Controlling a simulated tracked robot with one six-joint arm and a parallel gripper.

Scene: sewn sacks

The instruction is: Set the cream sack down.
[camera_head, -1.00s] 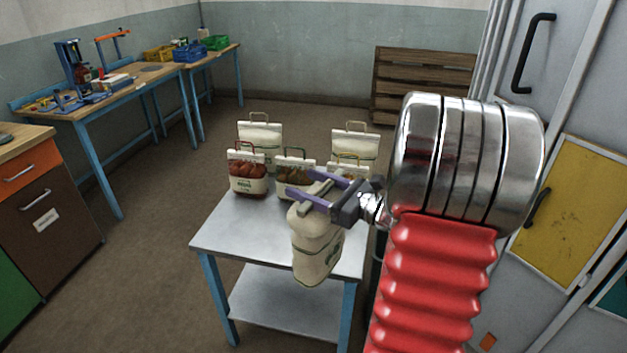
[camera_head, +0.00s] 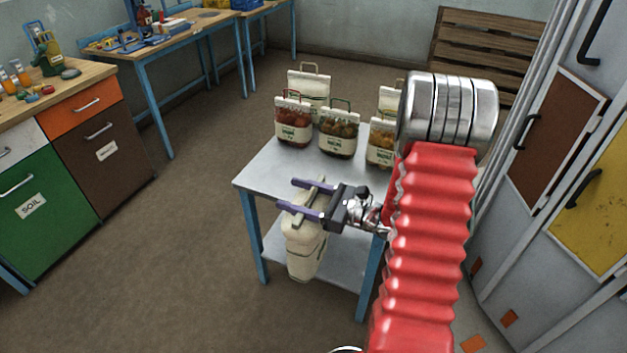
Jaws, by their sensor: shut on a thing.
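My gripper (camera_head: 291,195) is shut on the handle of a cream sack (camera_head: 305,248). The sack hangs upright below the fingers. In the picture it overlaps the front edge of the metal table (camera_head: 270,172), with its lower part against the lower shelf (camera_head: 345,265). It looks to be in front of the table, clear of the top; I cannot tell its height above the floor. The fingers hide part of the sack's top.
A red-filled sack (camera_head: 294,126), an olive-filled sack (camera_head: 338,134) and an orange-filled sack (camera_head: 380,150) stand on the table, with cream sacks (camera_head: 318,85) behind. The front left tabletop is bare. Grey cabinets (camera_head: 560,220) are at right; open floor (camera_head: 180,260) lies left.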

